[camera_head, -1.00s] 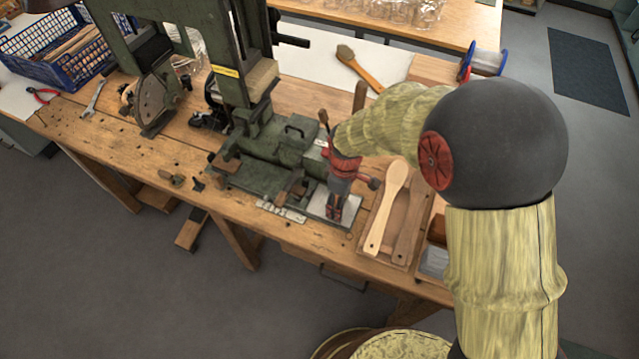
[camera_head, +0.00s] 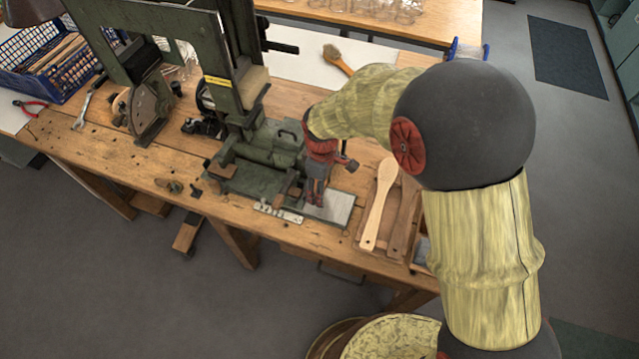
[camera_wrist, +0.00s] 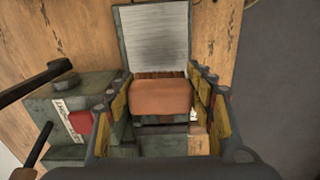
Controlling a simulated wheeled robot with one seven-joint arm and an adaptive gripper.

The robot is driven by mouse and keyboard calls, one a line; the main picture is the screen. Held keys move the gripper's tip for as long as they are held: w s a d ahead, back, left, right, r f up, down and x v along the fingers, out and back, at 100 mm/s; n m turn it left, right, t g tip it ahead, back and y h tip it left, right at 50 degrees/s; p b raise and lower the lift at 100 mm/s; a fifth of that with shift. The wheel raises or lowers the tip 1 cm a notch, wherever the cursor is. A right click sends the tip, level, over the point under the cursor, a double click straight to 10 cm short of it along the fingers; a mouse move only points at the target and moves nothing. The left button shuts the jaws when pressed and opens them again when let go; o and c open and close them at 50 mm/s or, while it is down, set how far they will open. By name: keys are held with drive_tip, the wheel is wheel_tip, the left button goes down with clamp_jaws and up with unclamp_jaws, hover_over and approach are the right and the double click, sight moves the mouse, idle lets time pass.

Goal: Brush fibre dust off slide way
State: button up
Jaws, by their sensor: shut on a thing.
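The slide way is a bright, brushed metal plate (camera_head: 338,207) at the front right of the green machine (camera_head: 262,165); it also fills the upper middle of the wrist view (camera_wrist: 153,42). My gripper (camera_head: 317,200) points down at the plate's left part. In the wrist view my gripper (camera_wrist: 163,88) is shut on a brown block (camera_wrist: 160,100), with a darker, ridged strip along its far edge that looks like bristles. The block lies across the near end of the plate; I cannot tell whether it touches it. I cannot make out dust.
A wooden tray (camera_head: 363,243) with a pale wooden paddle (camera_head: 379,205) stands right of the plate. A brush (camera_head: 338,60) with an orange handle lies on the white surface behind. Pliers (camera_head: 30,107), a wrench (camera_head: 83,112) and a blue crate (camera_head: 45,75) are at far left.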

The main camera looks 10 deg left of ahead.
drive_tip(key=shift+r+p, duration=0.8)
drive_tip(key=shift+r, duration=0.55)
